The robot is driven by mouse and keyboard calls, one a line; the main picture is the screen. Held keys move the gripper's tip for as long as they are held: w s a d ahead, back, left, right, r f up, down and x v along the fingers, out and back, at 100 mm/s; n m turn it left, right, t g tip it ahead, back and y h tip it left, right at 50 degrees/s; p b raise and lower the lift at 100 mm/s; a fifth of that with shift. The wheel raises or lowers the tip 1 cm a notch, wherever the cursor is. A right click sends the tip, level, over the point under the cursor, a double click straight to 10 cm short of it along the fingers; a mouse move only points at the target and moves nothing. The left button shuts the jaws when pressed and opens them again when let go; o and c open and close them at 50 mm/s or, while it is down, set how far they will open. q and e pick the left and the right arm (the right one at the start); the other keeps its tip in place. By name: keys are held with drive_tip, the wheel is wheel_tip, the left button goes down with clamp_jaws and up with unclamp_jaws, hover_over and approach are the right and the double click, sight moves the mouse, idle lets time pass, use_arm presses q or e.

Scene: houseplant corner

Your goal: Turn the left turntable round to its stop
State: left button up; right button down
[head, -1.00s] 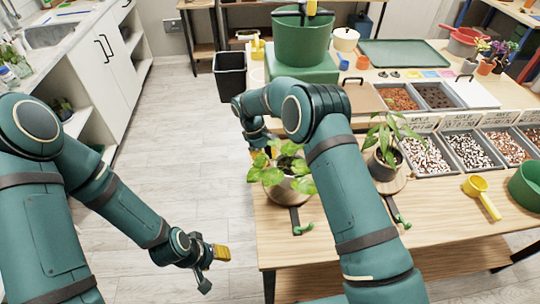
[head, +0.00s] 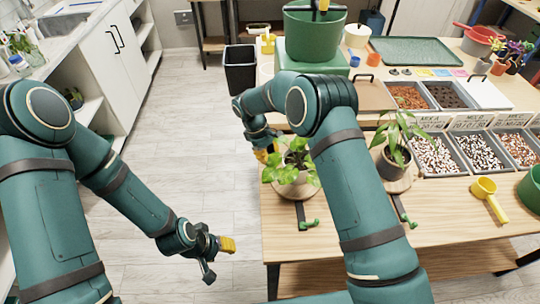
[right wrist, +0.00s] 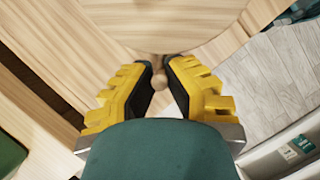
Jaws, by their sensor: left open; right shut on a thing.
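The left turntable (head: 297,191) is a round wooden disc near the table's left edge, with a leafy green plant (head: 275,174) in a pot on it. A dark bar with a green end (head: 310,223) sticks out in front. My right gripper (head: 264,152) is at the disc's back left side, partly hidden by my arm and leaves. In the right wrist view its yellow fingers (right wrist: 160,72) are shut on a small round wooden knob (right wrist: 160,82) at the disc's rim (right wrist: 150,45). My left gripper (head: 220,258) is open and empty over the floor, left of the table.
A second turntable (head: 398,186) with a potted plant (head: 395,140) stands to the right, behind my right arm. Trays of pebbles (head: 478,152), a yellow scoop (head: 489,198) and a green tub (head: 311,38) are farther off.

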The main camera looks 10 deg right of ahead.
drive_tip(key=shift+s+d+f, duration=0.15)
drive_tip(key=c, duration=1)
unclamp_jaws()
drive_tip(key=shift+o, duration=0.2)
drive_tip(key=shift+w+a+r, duration=0.2)
drive_tip(key=shift+r, duration=0.3)
drive_tip(key=v, duration=1.1)
